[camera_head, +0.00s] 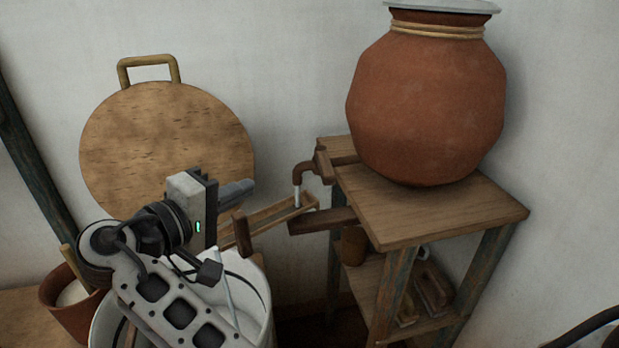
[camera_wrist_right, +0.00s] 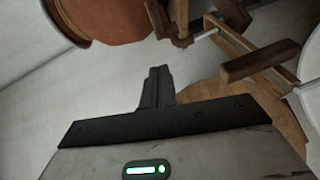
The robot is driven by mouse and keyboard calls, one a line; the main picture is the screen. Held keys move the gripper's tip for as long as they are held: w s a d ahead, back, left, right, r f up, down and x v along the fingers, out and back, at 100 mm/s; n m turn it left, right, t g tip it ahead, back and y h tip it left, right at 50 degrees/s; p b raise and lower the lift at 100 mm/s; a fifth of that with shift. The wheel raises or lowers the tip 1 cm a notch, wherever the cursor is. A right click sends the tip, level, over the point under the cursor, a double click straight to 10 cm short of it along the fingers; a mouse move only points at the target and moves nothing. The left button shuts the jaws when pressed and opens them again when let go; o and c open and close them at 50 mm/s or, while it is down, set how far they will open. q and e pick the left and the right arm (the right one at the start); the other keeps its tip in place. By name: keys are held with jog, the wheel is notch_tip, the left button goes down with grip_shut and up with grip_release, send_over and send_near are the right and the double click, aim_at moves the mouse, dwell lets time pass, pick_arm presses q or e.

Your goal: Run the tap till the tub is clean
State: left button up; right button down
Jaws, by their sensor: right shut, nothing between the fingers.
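A wooden tap (camera_head: 305,170) sticks out from the stand at the clay pot's left side. A short pale streak, which looks like water, hangs under its spout above a sloping wooden trough (camera_head: 275,213). The trough runs down left to the white tub (camera_head: 262,285), partly hidden behind my right arm; I cannot tell how clean its inside is. My right gripper (camera_head: 250,188) is shut and empty, above the tub and left of the tap, apart from it. In the right wrist view the closed fingers (camera_wrist_right: 157,85) point toward the tap (camera_wrist_right: 180,25). My left gripper is not in view.
A large clay pot (camera_head: 428,105) stands on the wooden stand (camera_head: 440,210), whose lower shelf holds small items. A round wooden board (camera_head: 160,140) leans against the wall behind my gripper. A small clay pot (camera_head: 65,300) stands left of the tub.

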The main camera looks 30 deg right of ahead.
jog(key=p, duration=0.2)
send_near(324, 165)
jog(key=w+d, duration=0.1)
jog(key=w, duration=0.4)
pick_arm(q)
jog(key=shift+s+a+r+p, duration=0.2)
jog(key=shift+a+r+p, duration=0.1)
jog(key=shift+p, duration=0.1)
pick_arm(e)
jog(key=d, duration=0.1)
jog(key=s+d+f, duration=0.1)
jog(key=d, duration=0.1)
jog(key=shift+s+d+f, duration=0.35)
jog(key=shift+s+f, duration=0.05)
jog(key=shift+d, duration=0.1)
